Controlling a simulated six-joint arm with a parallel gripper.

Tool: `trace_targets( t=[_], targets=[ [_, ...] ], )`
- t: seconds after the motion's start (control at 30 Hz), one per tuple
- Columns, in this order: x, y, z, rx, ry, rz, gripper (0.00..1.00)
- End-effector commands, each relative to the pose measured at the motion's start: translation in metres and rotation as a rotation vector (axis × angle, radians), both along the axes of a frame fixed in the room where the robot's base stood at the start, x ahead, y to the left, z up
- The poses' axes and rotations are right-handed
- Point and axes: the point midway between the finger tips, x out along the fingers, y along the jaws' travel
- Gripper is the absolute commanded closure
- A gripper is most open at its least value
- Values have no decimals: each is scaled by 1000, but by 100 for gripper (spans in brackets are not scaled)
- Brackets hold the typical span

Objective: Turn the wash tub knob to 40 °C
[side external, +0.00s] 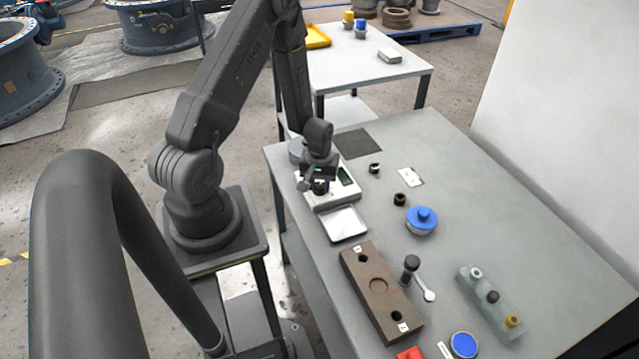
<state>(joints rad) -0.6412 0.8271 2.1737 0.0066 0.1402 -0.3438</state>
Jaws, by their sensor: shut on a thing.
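The wash tub appears to be the white box (347,196) with a small dark green panel, near the left edge of the grey worktable. My gripper (319,186) is over its left part, pointing down, and is shut on a small dark part that I take to be the knob. The fingers and wrist hide most of the knob. Its pointer and any temperature marks are too small or hidden to read.
A shallow white tray (344,223) lies just in front of the tub. A brown block (372,283) with holes, a blue-topped round part (422,220), a black-knobbed lever (411,264) and a clear holder (480,283) stand farther forward. The table's right side is clear.

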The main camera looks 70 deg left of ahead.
Motion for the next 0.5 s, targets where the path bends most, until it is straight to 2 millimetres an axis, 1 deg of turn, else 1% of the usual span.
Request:
trace_targets(
  t=[0.27,0.5],
  targets=[
    [0,0,0,-1,1,-77,90],
    [0,0,0,-2,1,-248,90]
  ],
)
